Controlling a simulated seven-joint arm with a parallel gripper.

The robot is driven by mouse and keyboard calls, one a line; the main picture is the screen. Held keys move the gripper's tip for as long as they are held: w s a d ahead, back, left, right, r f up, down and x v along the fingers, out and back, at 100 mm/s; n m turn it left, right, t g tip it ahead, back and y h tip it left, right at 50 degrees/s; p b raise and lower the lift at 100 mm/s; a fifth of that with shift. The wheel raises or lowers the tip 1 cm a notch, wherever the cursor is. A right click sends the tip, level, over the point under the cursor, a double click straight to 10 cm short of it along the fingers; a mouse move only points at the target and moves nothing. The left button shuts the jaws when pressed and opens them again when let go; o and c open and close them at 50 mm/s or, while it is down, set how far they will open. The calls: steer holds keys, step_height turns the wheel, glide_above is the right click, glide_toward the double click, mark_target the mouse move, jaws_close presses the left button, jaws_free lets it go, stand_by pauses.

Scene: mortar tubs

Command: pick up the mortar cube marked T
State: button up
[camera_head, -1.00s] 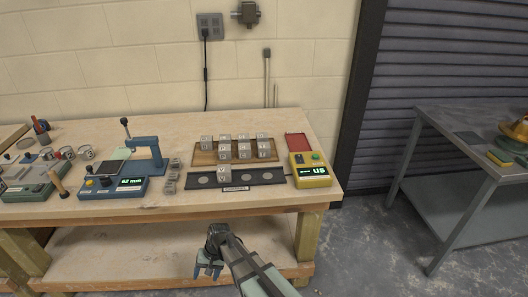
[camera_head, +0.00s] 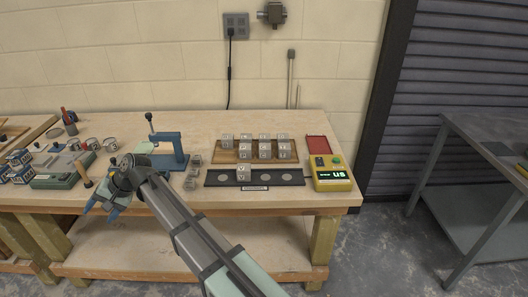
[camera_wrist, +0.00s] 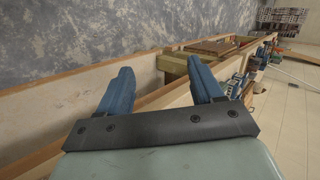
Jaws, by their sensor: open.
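Several grey mortar cubes (camera_head: 264,150) sit in rows on a wooden rack (camera_head: 232,158) on the workbench. Another grey cube (camera_head: 243,173) stands on the black strip (camera_head: 278,179) in front of the rack. The cubes carry dark marks too small to read, so I cannot tell which is T. My gripper (camera_head: 101,210) is open and empty at the bench's front edge, well left of the cubes. In the wrist view its two blue fingers (camera_wrist: 160,72) stand apart with nothing between them, and no cube can be made out there.
A yellow device (camera_head: 332,178) with a lit display stands right of the strip, a red tray (camera_head: 318,144) behind it. A blue press (camera_head: 171,148) and small grey blocks (camera_head: 193,172) stand left of the strip. A green device (camera_head: 62,172) is further left. A metal table (camera_head: 480,150) stands right.

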step_height(320, 180, up, 6)
steer(key=w+a+f, duration=0.1)
steer(key=w, duration=0.1)
steer(key=w+d+r+m+t, duration=0.1)
steer(key=w+d+m, duration=0.2)
steer(key=w+d, duration=0.35)
steer(key=w+d+r+m, duration=0.2)
steer(key=w+d, duration=0.3)
steer(key=w, duration=0.2)
steer(key=m+t+h, duration=0.1)
steer(key=m+h, duration=0.3)
steer(key=m, duration=1.2)
glide_toward(285, 146)
steer(key=shift+h, duration=0.3)
steer(key=x, duration=0.5)
steer(key=shift+a+f, duration=0.1)
steer(key=shift+f, duration=0.15)
steer(key=shift+a+x, duration=0.1)
steer(key=shift+x, duration=1.15)
steer(key=shift+a+x, duration=0.15)
steer(key=shift+x, duration=1.15)
steer(key=shift+r, duration=0.1)
